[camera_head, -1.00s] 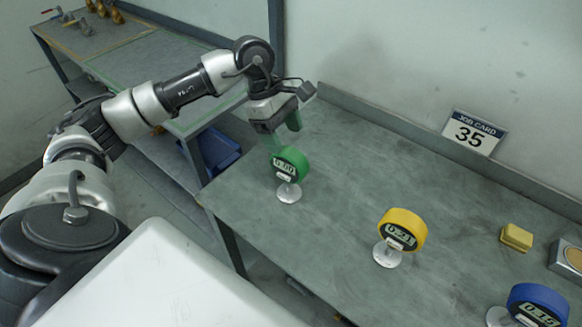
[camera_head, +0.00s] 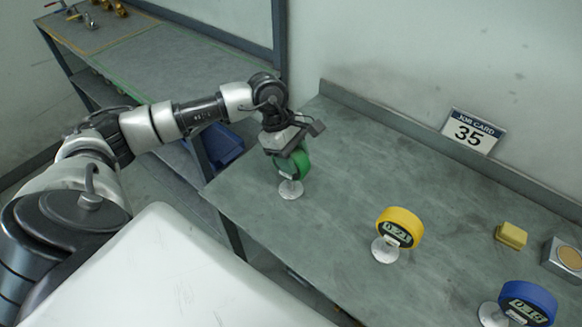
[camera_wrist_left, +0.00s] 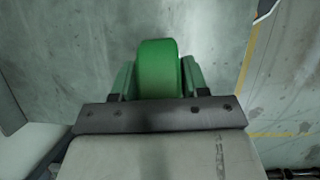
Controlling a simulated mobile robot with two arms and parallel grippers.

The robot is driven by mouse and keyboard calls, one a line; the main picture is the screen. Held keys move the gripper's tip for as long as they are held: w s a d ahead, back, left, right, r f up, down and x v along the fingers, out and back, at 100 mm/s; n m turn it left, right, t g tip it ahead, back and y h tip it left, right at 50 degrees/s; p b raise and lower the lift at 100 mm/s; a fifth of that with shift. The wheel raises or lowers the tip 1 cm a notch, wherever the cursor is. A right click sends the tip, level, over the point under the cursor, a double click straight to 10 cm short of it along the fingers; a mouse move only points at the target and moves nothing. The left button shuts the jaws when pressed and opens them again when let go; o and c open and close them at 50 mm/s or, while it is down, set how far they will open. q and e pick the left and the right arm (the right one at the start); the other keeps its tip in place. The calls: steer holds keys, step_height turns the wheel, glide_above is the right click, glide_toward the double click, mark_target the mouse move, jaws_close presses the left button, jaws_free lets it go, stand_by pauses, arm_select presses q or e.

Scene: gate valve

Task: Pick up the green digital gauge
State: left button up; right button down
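The green digital gauge (camera_head: 304,166) stands upright on its round white foot (camera_head: 290,189) near the left end of the grey bench. My left gripper (camera_head: 288,152) is over it from above and hides its top and much of its face. In the left wrist view, the green gauge (camera_wrist_left: 159,70) is between the two fingers of my left gripper (camera_wrist_left: 160,78). The fingers lie close along both its sides; whether they press on it cannot be told. The foot still appears to rest on the bench. My right gripper is not in view.
A yellow gauge (camera_head: 399,226) and a blue gauge (camera_head: 528,302) stand farther right on the bench (camera_head: 340,150). A yellow block (camera_head: 511,235), a grey box (camera_head: 564,257) and a job card marked 35 (camera_head: 470,131) are at the right. A blue bin (camera_head: 222,147) is below, left of the bench.

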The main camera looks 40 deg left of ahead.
arm_select(q)
jaws_close()
steer(key=shift+w+r, duration=0.1)
